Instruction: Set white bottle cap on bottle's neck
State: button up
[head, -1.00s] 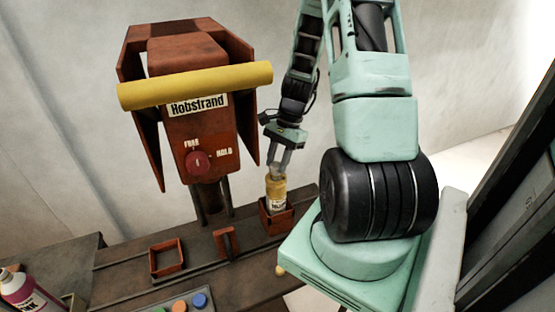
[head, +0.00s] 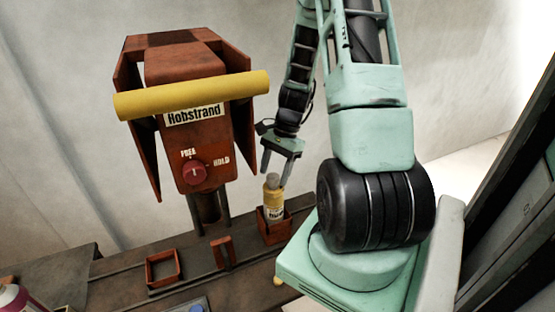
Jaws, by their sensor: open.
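A yellow bottle (head: 273,205) with a white label stands upright in a small rust-red holder (head: 274,232) on the bench. A pale grey-white piece (head: 272,179) tops the bottle and looks like the white cap on its neck. It is too small to tell whether it is fully seated. My gripper (head: 275,179) points down over the bottle, its two fingers spread wide with one on either side of the pale top. The fingers look apart from it, and nothing is held between them.
A rust-red machine (head: 195,110) with a yellow bar (head: 195,95) and a red knob (head: 194,173) stands left of the bottle. An empty square frame (head: 164,268) and a small upright bracket (head: 223,253) sit on the bench. Another bottle (head: 12,297) is cut off at lower left.

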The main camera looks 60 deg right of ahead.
jog(key=w+b+v, duration=0.1)
jog(key=b+v, duration=0.2)
jog(key=v, duration=1.4)
jog(key=shift+s+r, duration=0.25)
jog(key=shift+s, duration=0.25)
jog(key=shift+s+f, duration=0.1)
